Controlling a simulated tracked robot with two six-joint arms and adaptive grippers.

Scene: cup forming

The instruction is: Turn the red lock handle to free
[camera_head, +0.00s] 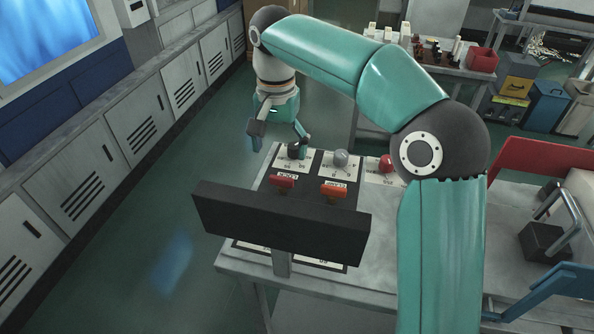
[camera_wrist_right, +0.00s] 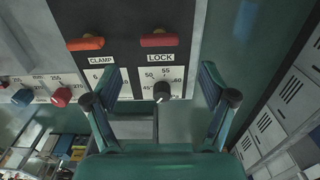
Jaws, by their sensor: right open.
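The red lock handle (camera_head: 283,183) lies crosswise by the LOCK label on the dark panel in the head view. It also shows in the wrist view (camera_wrist_right: 160,41), top middle, beyond my fingertips. My right gripper (camera_head: 280,139) is open above the panel's far edge, apart from the handle. In the wrist view its two fingers (camera_wrist_right: 163,82) are spread, with a black knob (camera_wrist_right: 161,92) appearing between them. The orange clamp handle (camera_head: 333,190) is right of the lock handle in the head view. My left gripper is not in view.
A dark upright plate (camera_head: 280,225) stands in front of the handles and hides part of the panel. Grey lockers (camera_head: 85,180) line the left wall.

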